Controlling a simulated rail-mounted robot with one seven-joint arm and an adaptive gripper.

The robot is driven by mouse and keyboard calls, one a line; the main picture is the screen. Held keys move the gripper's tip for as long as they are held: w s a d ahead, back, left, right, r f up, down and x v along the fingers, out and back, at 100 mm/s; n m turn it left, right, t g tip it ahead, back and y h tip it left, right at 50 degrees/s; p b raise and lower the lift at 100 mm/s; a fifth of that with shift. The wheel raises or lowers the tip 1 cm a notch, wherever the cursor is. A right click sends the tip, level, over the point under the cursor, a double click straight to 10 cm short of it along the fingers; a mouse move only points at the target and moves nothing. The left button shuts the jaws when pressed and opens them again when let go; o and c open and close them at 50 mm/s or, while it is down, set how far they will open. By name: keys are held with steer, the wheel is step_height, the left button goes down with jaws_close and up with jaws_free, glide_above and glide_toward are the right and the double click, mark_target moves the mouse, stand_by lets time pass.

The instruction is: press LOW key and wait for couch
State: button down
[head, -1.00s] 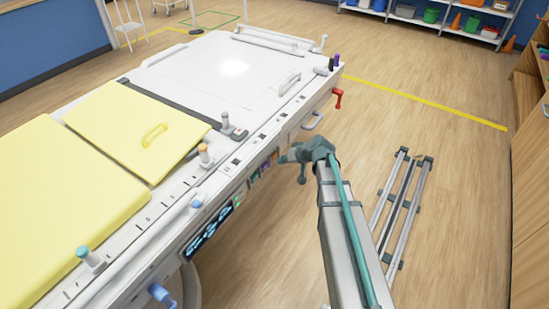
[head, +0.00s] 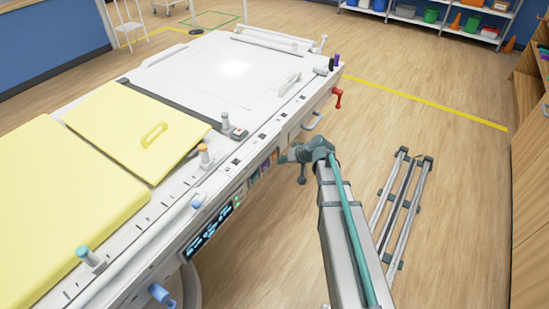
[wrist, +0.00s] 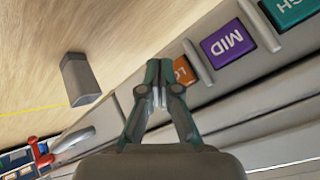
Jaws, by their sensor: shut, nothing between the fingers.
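In the wrist view, the orange LOW key (wrist: 184,72) is partly hidden behind my gripper (wrist: 158,66), and only part of its lettering shows. My gripper is shut and empty, its fingertips at the left edge of the key; I cannot tell whether they touch it. The purple MID key (wrist: 228,44) and the teal HIGH key (wrist: 290,10) sit farther right on the same panel. In the head view, my gripper (head: 280,159) is at the couch's side panel. The couch (head: 200,128) has a white top and yellow pads.
A lit display (head: 208,232) is on the couch side, left of the keys. A red handle (head: 337,98) sticks out farther along that side. A rail frame (head: 402,215) lies on the floor at the right. Open floor lies beyond it.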

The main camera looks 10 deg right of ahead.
steer(key=shift+w, duration=0.1)
steer(key=shift+w+a, duration=0.2)
steer(key=shift+a, duration=0.1)
